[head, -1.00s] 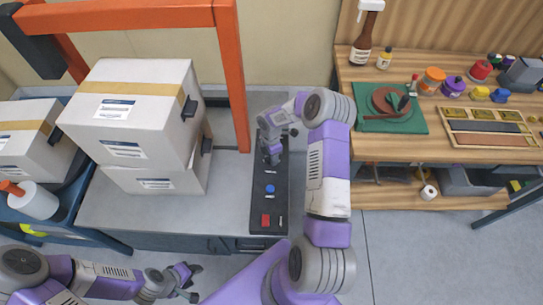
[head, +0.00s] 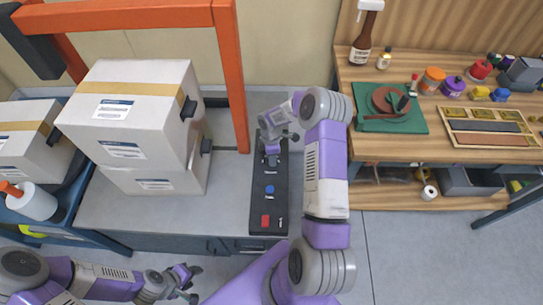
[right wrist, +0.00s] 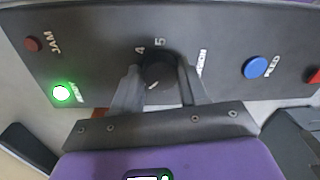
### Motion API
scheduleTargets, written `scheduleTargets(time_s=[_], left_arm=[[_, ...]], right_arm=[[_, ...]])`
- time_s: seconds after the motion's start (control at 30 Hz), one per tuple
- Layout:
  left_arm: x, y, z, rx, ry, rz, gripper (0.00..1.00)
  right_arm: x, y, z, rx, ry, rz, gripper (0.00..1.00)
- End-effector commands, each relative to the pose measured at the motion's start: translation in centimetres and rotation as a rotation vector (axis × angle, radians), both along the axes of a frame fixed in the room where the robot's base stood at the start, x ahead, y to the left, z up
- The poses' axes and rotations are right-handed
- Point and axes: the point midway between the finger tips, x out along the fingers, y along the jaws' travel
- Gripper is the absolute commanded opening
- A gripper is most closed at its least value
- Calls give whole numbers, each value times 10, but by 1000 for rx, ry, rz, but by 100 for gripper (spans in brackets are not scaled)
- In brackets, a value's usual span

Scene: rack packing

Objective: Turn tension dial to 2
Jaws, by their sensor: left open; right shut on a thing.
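The dark tension dial (right wrist: 158,72) sits on the black control panel (right wrist: 222,70), with the numbers 4 and 5 printed beyond it and a partly hidden label to its right. A small white mark shows on the dial's near side; I cannot tell which number it stands at. My right gripper (right wrist: 159,88) is shut on the dial, one finger on each side. In the head view my right gripper (head: 272,160) is over the far part of the panel (head: 269,205) and hides the dial. My left gripper (head: 192,282) is open and empty at the bottom left.
A lit green button (right wrist: 61,93) and red jam light (right wrist: 33,44) lie left of the dial; a blue feed button (right wrist: 255,67) lies right. Stacked boxes (head: 125,110) and an orange frame (head: 232,80) stand left of the panel. A wooden bench (head: 440,145) stands right.

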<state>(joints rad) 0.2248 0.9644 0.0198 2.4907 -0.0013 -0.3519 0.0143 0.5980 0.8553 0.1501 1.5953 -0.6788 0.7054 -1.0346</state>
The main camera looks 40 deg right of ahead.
Motion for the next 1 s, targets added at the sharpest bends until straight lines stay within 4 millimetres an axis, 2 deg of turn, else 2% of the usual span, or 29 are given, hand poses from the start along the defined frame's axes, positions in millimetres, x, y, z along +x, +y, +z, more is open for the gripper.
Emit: scheduleTargets(time_s=[0.03,0.17,0.2,0.43,0.53,0.8,1.0], left_arm=[[0,0,0,0,0,0,49],[0,0,0,0,0,0,49],[0,0,0,0,0,0,49],[0,0,0,0,0,0,49],[0,0,2,0,0,0,49],[0,0,13,0,0,0,49],[0,0,17,0,0,0,49]], right_arm=[[0,1,0,1,0,1,48],[0,1,0,1,0,1,68],[0,1,0,1,0,1,69],[0,0,0,0,0,1,69],[1,0,7,1,-1,2,69],[3,-2,52,-1,-3,1,69],[4,-2,73,1,-1,2,69]])
